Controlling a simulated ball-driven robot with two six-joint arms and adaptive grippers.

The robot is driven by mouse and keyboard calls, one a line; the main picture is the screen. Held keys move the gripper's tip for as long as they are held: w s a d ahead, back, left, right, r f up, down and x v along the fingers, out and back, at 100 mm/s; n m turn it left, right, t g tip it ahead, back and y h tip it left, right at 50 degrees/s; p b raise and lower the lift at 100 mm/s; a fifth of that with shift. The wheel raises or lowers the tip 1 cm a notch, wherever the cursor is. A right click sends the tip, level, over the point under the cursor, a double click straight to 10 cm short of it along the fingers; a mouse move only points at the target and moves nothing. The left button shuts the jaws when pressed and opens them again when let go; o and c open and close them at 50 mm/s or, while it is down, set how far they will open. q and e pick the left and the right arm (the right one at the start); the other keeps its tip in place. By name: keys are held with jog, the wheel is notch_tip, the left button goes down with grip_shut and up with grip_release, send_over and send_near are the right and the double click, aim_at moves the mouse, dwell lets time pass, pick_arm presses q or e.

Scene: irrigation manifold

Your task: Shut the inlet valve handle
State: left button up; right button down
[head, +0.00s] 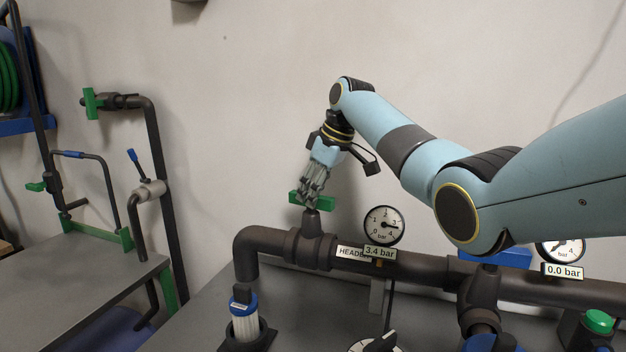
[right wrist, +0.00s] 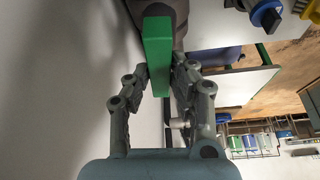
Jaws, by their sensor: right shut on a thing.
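A green bar handle (head: 328,203) sits on a valve on top of the dark header pipe, near the pipe's left bend. In the head view it lies roughly along the pipe. My right gripper (head: 309,196) reaches down from above with its fingers on this handle. In the right wrist view, the green handle (right wrist: 157,45) stands between the two fingers of the right gripper (right wrist: 164,76), which is shut on it. The fingers hide part of the handle in the head view. My left gripper is not in view.
A gauge (head: 384,225) with a 3.4 bar tag stands right of the valve. Another gauge (head: 560,250) reads 0.0 bar. A blue-capped filter (head: 244,318) stands below the bend. Another green handle (head: 92,103) is on the wall pipe at left. The wall behind is bare.

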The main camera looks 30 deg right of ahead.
jog(key=m+p, duration=0.2)
jog(key=p, duration=0.1)
jog(key=m+h+p, duration=0.1)
jog(key=m+p, duration=0.1)
jog(key=p, duration=0.1)
jog(key=m+h+p, duration=0.1)
jog(key=m+p, duration=0.1)
jog(key=p, duration=0.1)
jog(key=shift+a+r+t, duration=0.15)
jog(key=shift+r+t, duration=0.15)
jog(key=shift+r, duration=0.05)
jog(key=shift+f+m+h+p, duration=0.1)
jog(key=shift+m+h+p, duration=0.4)
jog(key=shift+m+p, duration=0.5)
jog(key=shift+a+m+h+p, duration=0.1)
jog(key=shift+m+h+p, duration=0.3)
jog(key=shift+m, duration=0.5)
jog(key=shift+f+m+h, duration=0.15)
jog(key=shift+m+h, duration=0.15)
jog(key=shift+m, duration=0.6)
jog(key=shift+w+m+h, duration=0.1)
jog(key=shift+m+h, duration=0.2)
jog(key=shift+m, duration=0.5)
jog(key=shift+m+g+h+b, duration=0.4)
jog(key=shift+m+g+b, duration=0.25)
jog(key=shift+m, duration=0.75)
jog(key=c, duration=1.2)
grip_release()
